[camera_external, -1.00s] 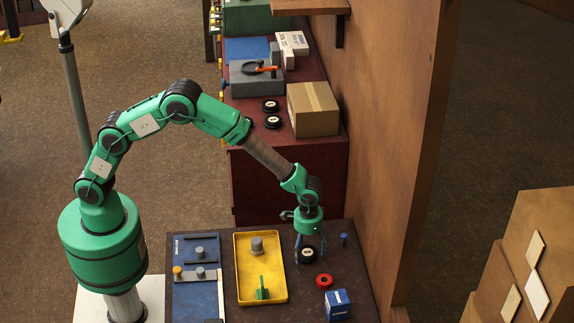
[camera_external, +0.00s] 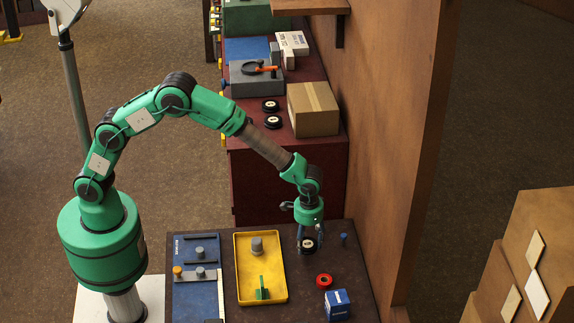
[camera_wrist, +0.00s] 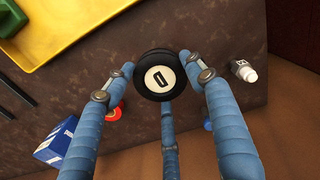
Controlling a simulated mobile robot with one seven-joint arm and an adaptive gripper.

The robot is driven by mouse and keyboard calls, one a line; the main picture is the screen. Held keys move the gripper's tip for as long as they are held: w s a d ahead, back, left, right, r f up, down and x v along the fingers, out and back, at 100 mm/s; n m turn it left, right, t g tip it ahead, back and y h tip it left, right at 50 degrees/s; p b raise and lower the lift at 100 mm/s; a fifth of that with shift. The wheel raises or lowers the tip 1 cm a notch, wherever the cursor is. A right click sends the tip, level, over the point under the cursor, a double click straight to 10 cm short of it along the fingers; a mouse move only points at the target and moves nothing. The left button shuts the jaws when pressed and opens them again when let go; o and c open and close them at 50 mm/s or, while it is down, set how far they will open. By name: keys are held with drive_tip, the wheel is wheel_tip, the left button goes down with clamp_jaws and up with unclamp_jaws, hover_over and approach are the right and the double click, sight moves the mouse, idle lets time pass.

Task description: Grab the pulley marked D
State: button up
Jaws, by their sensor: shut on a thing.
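The pulley (camera_external: 308,245) is a black disc with a white centre. In the wrist view the pulley (camera_wrist: 158,76) shows a dark mark on the white that reads like a D. My gripper (camera_external: 309,243) is shut on it, and the pulley is clear of the table, in the air near the wall. In the wrist view the blue fingers of my gripper (camera_wrist: 160,78) touch its rim from the left, right and below. Its underside is hidden.
A red ring-shaped part (camera_external: 324,281) and a blue box (camera_external: 337,304) stand to the right on the dark table. A yellow tray (camera_external: 241,272) lies to the left. Two black pulleys (camera_external: 271,113) lie on the back bench.

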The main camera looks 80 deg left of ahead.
sight(308, 243)
wheel_tip(308, 243, up, 6)
drive_tip(key=shift+f+p, duration=0.15)
drive_tip(key=shift+p, duration=0.3)
